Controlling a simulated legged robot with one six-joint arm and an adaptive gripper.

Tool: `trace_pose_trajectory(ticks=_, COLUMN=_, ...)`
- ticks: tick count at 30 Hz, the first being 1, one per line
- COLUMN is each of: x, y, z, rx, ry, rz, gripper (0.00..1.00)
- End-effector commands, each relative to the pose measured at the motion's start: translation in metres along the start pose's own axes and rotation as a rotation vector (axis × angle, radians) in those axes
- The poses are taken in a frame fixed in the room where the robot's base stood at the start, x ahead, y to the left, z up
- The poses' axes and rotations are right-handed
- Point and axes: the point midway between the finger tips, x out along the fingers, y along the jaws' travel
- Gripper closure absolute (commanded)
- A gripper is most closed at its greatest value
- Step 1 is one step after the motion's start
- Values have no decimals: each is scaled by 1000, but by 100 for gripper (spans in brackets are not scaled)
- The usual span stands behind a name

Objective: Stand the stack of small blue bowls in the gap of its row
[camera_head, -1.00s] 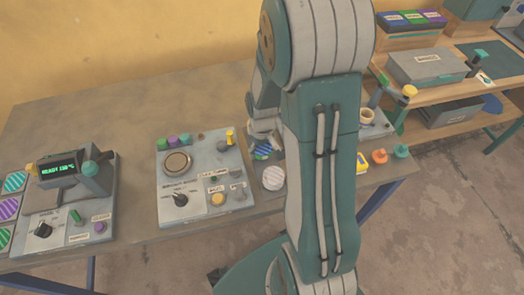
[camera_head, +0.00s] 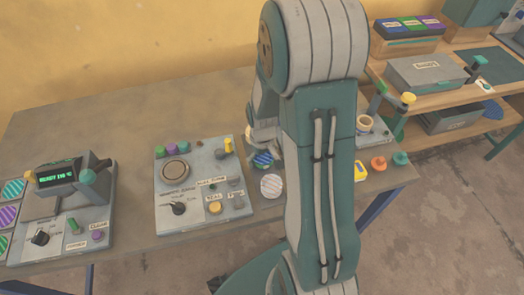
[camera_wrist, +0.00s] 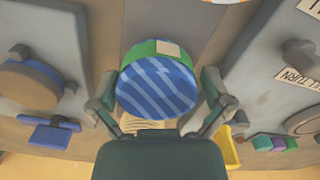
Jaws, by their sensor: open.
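I see no stack of bowls that I can name for sure. A round blue piece with pale stripes, a green band and a pale label (camera_wrist: 155,90) lies between my fingers in the wrist view. It also shows in the head view as a small striped round thing (camera_head: 262,161) on the table, partly under my gripper (camera_head: 264,143). My gripper (camera_wrist: 160,88) is open, with one finger on each side of the blue piece. I cannot tell whether the fingers touch it. I cannot make out a row with a gap.
A white striped disc (camera_head: 271,186) lies just in front. A control panel with knobs (camera_head: 200,187) stands left of my gripper, and a press-like device with a green display (camera_head: 62,178) is farther left. A cup device (camera_head: 365,124) stands right. The back-left table (camera_head: 110,120) is clear.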

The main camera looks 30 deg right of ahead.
Motion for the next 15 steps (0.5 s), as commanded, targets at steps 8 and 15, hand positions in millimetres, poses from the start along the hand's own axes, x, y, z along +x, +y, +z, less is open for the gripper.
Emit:
trace_pose_trajectory(ticks=8, x=-50, y=0, z=-1, rx=0, ry=7, rz=2, gripper=0)
trace_pose_trajectory(ticks=15, x=-97, y=0, z=-1, rx=0, ry=6, rz=2, gripper=0)
